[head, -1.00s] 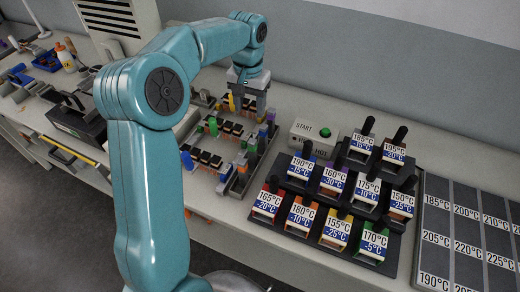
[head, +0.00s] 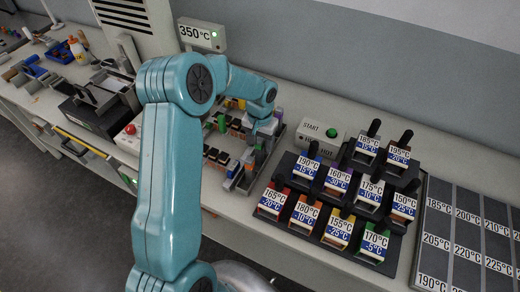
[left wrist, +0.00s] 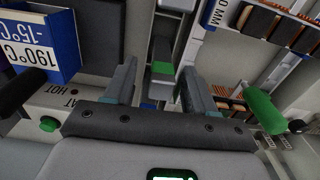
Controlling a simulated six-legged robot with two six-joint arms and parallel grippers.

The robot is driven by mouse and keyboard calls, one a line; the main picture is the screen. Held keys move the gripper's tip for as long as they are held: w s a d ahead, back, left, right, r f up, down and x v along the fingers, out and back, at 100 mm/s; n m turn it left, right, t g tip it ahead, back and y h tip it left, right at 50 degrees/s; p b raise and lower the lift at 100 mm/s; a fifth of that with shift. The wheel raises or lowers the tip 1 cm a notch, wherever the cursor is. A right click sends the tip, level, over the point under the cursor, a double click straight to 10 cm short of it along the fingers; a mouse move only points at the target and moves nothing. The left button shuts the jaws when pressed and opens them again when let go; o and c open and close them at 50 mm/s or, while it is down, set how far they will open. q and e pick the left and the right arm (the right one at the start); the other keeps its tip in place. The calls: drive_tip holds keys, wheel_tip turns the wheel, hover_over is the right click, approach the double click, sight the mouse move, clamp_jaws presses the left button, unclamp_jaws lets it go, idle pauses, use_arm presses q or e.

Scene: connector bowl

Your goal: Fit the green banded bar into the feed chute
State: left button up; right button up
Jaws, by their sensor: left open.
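In the left wrist view a grey bar with a green band (left wrist: 162,67) stands between the two fingers of my left gripper (left wrist: 159,72). The fingers are apart, with a gap on both sides of the bar. In the head view my left gripper (head: 262,128) is over the right side of the connector rack (head: 228,183), and the banded bar cannot be made out there. I cannot tell which part is the feed chute. My right gripper is not in view.
A START box with a green button (head: 331,133) and a stepped stand of temperature-labelled blocks (head: 300,232) are right of the rack. A dark labelled grid tray (head: 433,190) lies at the far right. A 350°C display (head: 203,35) stands behind my arm.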

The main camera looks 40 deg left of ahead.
use_arm(q)
drive_tip(key=shift+s+f, duration=0.1)
drive_tip(key=shift+f, duration=0.35)
drive_tip(key=shift+a+f, duration=0.2)
drive_tip(key=shift+f, duration=0.2)
drive_tip(key=shift+d+r, duration=0.15)
drive_tip(key=c, duration=0.9)
drive_tip(key=shift+w, duration=0.2)
clamp_jaws()
